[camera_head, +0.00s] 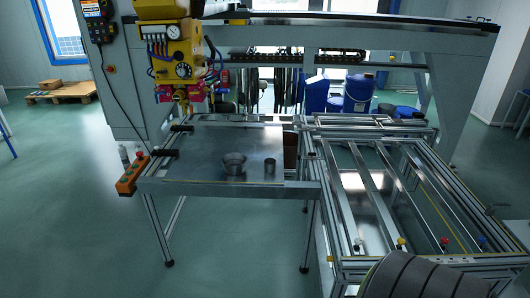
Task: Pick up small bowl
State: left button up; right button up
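A small dark grey bowl (233,164) stands on the flat metal table (205,150), near its front edge. It flares towards the rim and looks upright. A smaller dark cup-like piece (269,166) stands a little to its right, apart from it. Neither of my grippers shows in the head view, and nothing touches the bowl.
A yellow machine head (172,55) hangs above the table's back left. An orange button box (131,175) sits at the left edge. A rail frame (345,210) adjoins on the right. Blue containers (358,92) stand behind. The table's left part is clear.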

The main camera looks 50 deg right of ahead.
aim_at(234, 163)
jog(key=i+j+z, duration=0.15)
jog(key=i+z, duration=0.15)
jog(key=z, duration=0.15)
jog(key=i+j+z, duration=0.3)
jog(key=z, duration=0.2)
jog(key=i+j+z, duration=0.2)
jog(key=j+z, duration=0.25)
jog(key=i+j+z, duration=0.2)
jog(key=j+z, duration=0.3)
jog(key=l, duration=0.15)
